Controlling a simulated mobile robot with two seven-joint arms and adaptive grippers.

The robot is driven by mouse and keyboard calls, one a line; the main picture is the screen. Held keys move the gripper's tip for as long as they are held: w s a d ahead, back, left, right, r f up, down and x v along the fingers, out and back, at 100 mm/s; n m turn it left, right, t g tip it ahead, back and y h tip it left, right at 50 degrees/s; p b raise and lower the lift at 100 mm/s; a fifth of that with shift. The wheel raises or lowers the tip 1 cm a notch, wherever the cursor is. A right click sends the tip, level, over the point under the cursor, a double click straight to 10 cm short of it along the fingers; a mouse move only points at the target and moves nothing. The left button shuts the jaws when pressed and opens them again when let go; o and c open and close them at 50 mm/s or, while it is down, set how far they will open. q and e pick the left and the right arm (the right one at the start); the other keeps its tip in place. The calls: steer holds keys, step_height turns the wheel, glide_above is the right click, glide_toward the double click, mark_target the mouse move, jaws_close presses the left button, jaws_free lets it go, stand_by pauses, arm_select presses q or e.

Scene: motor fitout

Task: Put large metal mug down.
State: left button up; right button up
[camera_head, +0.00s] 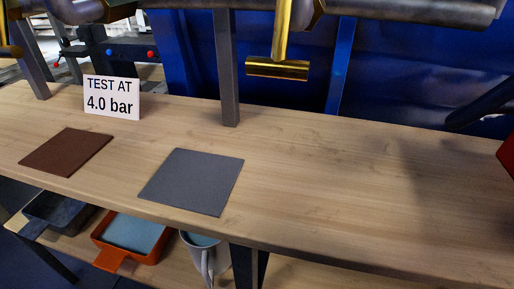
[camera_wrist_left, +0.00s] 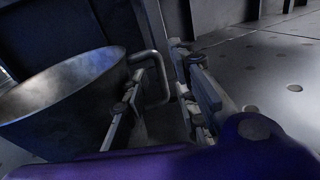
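The large metal mug (camera_wrist_left: 62,92) fills the left of the left wrist view, its wide rim tilted and its grey inside showing. Its handle (camera_wrist_left: 161,85) passes between the fingers of my left gripper (camera_wrist_left: 165,72), which appear to be closed on it. No surface shows under the mug, and its base is hidden. My left gripper is not in the head view. My right gripper is in neither view. A different-looking light grey mug (camera_head: 191,258) with a bluish inside stands at the lower shelf in the head view.
The wooden bench (camera_head: 340,190) bears a brown mat (camera_head: 66,152), a grey mat (camera_head: 192,181) and a sign (camera_head: 112,98). An orange tray (camera_head: 109,266) and a dark tray (camera_head: 55,210) are below. Brass parts (camera_head: 278,69) hang above the back edge.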

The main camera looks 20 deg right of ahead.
arm_select(q)
steer(key=shift+v, duration=2.65)
